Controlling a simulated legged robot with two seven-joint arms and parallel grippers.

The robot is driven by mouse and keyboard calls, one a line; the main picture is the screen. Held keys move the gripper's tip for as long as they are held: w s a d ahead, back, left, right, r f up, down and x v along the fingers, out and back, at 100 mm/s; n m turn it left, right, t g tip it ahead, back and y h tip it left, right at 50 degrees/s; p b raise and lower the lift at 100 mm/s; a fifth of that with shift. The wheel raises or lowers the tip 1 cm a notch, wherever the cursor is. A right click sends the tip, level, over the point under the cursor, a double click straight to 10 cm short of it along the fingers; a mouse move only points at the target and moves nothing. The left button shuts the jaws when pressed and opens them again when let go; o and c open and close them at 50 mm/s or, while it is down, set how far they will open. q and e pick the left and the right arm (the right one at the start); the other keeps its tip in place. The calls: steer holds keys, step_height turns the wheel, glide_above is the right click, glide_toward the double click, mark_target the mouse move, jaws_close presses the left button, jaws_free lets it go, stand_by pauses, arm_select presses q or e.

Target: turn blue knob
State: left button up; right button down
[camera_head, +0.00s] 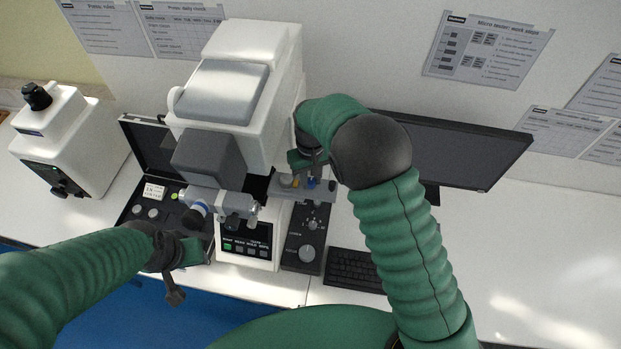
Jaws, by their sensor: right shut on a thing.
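The white hardness tester (262,45) stands at the middle of the bench, with a grey head and a metal stage unit in front. The small blue knob (311,183) sits on the grey plate at the tester's right side, beside a yellow knob (296,183). My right gripper (311,175) comes down from above and is shut on the blue knob; its fingertips are small and partly hidden by my arm. My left gripper (187,275) hangs in front of the bench, left of the tester and apart from it; its jaw opening is unclear.
A dark control box (306,252) with knobs stands right of the tester's base. A keyboard (352,268) and monitor (460,150) are to the right. An open dark case (150,140) and a smaller white machine (75,140) stand left. The right bench is clear.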

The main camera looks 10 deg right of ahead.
mark_target(311, 180)
steer(key=c, duration=1.2)
jaws_free()
steer(key=shift+d, duration=0.1)
steer(key=shift+r, duration=0.15)
step_height(311, 180, up, 4)
steer(key=shift+w+r+b, duration=0.15)
steer(key=shift+r+b, duration=0.1)
steer(key=shift+b, duration=0.9)
step_height(311, 180, up, 12)
steer(key=shift+r+b, duration=0.1)
steer(key=shift+b, duration=1.1)
